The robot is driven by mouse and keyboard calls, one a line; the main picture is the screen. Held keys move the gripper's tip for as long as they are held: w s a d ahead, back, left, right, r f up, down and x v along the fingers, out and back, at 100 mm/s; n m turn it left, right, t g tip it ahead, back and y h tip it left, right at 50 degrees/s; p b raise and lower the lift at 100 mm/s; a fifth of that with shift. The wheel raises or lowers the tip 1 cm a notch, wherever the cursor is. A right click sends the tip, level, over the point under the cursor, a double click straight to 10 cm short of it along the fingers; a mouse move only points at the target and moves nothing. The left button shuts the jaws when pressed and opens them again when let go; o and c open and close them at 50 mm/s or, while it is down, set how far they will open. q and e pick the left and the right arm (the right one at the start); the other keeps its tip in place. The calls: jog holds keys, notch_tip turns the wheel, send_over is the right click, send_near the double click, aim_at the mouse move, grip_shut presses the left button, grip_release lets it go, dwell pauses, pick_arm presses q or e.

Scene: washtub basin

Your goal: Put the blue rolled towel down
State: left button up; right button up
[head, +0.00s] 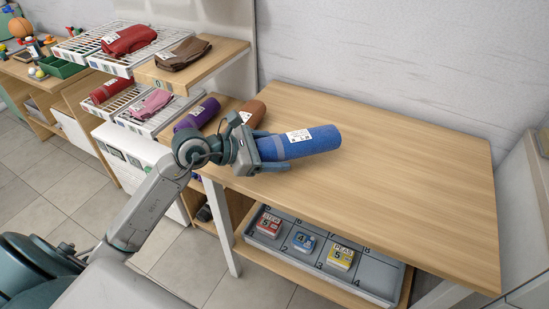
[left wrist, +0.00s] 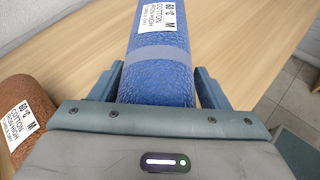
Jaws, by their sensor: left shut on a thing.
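The blue rolled towel (head: 312,143) has a white label and lies lengthwise over the left part of the wooden tabletop (head: 400,165). My left gripper (head: 272,152) is shut on its near left end, with a finger on each side. In the left wrist view the towel (left wrist: 158,60) runs away from the gripper (left wrist: 158,88), its label and a pale band facing up. I cannot tell whether the towel touches the tabletop or is held just above it. My right gripper is not in view.
A brown rolled towel (head: 250,113) and a purple one (head: 197,114) lie left of the gripper. White racks (head: 155,118) with folded towels stand further left. A grey compartment tray (head: 318,262) with small boxes sits under the table. The tabletop's right side is clear.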

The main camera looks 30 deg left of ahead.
pick_arm(q)
jog(key=shift+w, duration=0.5)
jog(key=shift+f, duration=1.8)
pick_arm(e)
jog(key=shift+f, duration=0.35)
pick_arm(q)
jog(key=o, duration=1.1)
jog(key=shift+c, duration=0.2)
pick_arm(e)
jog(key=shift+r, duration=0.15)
pick_arm(q)
jog(key=shift+s+a, duration=0.1)
